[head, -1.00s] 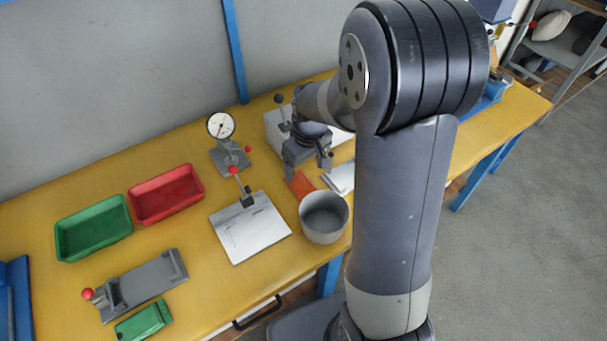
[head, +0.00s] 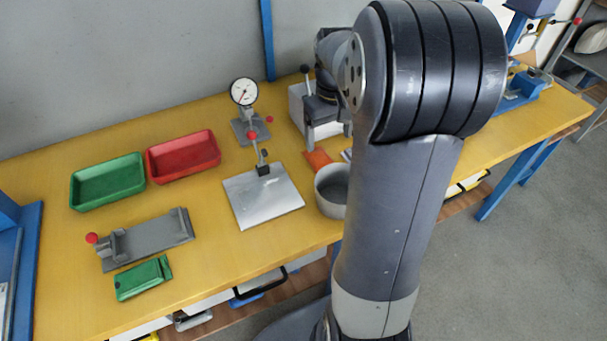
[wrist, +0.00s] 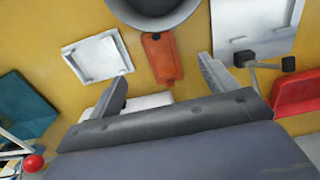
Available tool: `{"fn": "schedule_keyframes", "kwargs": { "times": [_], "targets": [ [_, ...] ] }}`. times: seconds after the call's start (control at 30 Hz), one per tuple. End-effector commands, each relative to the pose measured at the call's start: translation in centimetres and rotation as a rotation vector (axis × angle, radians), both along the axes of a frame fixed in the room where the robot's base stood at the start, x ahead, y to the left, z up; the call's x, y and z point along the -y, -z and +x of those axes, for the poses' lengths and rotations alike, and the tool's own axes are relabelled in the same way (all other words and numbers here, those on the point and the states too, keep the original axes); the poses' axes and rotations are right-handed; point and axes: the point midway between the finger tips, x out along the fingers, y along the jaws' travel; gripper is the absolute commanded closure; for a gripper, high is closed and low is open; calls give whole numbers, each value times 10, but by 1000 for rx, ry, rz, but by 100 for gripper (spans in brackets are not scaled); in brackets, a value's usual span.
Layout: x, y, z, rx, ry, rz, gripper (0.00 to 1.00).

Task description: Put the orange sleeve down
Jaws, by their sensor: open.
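The orange sleeve (head: 318,159) lies flat on the yellow bench, beside the grey round pot. It also shows in the wrist view (wrist: 162,58), with a small dark spot near one end. My gripper (head: 328,136) is open and empty above the bench, close to the sleeve. In the wrist view the two fingers of my gripper (wrist: 163,80) stand wide apart, with the sleeve beyond and between them, touching neither. My arm hides part of the bench to the right in the head view.
The grey pot (head: 331,193) stands in front of the sleeve. A white plate with a clamp (head: 262,200), a dial gauge stand (head: 244,92), and red (head: 183,157) and green (head: 107,182) bins are to the left. A white square part (wrist: 96,58) lies near the sleeve.

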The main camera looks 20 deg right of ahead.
Motion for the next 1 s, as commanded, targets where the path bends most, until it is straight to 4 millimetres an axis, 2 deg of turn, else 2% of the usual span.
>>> {"fn": "schedule_keyframes", "kwargs": {
  "times": [0.2,0.47,0.73,0.83,1.0],
  "targets": [
    [0,35,-1,-6,2,2,20],
    [0,57,1,-3,1,1,20],
    [1,96,7,-4,1,2,20],
    [1,103,7,-3,1,2,20],
    [1,104,7,-1,1,1,20]
  ]
}}
